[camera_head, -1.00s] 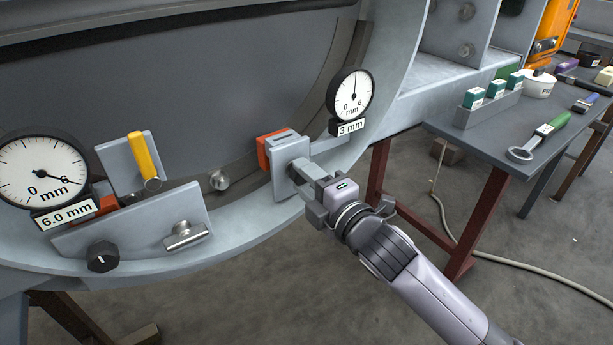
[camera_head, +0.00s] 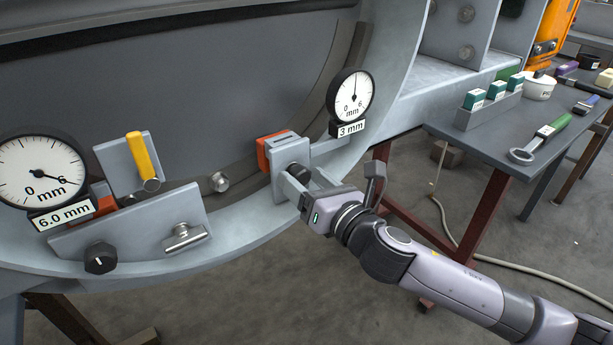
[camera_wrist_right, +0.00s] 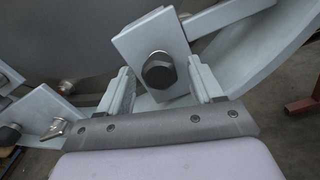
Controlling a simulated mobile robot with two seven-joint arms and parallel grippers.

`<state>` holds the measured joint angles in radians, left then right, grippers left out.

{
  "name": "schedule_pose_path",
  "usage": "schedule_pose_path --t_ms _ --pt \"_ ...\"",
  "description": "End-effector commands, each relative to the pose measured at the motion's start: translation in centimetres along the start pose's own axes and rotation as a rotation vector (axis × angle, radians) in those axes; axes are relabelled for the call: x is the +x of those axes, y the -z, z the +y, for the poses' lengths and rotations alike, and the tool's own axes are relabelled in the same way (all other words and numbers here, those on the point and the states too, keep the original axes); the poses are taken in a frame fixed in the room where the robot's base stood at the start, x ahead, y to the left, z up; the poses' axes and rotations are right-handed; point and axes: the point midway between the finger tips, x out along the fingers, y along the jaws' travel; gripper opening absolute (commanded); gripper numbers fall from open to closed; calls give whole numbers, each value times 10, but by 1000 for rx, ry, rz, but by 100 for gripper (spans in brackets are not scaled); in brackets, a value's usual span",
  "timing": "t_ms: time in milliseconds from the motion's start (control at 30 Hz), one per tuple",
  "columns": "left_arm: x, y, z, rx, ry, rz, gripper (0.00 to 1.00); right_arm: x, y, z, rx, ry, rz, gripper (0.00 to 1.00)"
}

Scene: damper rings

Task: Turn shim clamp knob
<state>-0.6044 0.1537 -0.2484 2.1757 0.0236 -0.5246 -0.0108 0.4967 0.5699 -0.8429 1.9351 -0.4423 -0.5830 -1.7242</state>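The shim clamp on the right is a grey block (camera_head: 282,152) with an orange-red piece (camera_head: 262,150) behind it. Its dark knob (camera_head: 299,171) shows partly in the head view, beside my right gripper (camera_head: 305,182). In the right wrist view the dark, six-sided knob (camera_wrist_right: 158,70) on the grey block (camera_wrist_right: 135,42) lies between the two fingers of my right gripper (camera_wrist_right: 161,84). The fingers are spread, with visible gaps on both sides of the knob. My left gripper is not in view.
A dial gauge (camera_head: 350,92) labelled 3 mm sits above the clamp. At left are a 6.0 mm dial (camera_head: 40,172), a yellow-handled piece (camera_head: 145,157) and another black knob (camera_head: 100,258). A tool table (camera_head: 485,140) stands at right.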

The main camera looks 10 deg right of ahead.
Motion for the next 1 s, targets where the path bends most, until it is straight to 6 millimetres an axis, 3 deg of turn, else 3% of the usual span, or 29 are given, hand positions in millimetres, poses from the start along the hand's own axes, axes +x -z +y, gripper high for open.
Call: schedule_pose_path --t_ms 1000 --pt "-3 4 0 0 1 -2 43 -20 -1 0 6 0 -1 66"
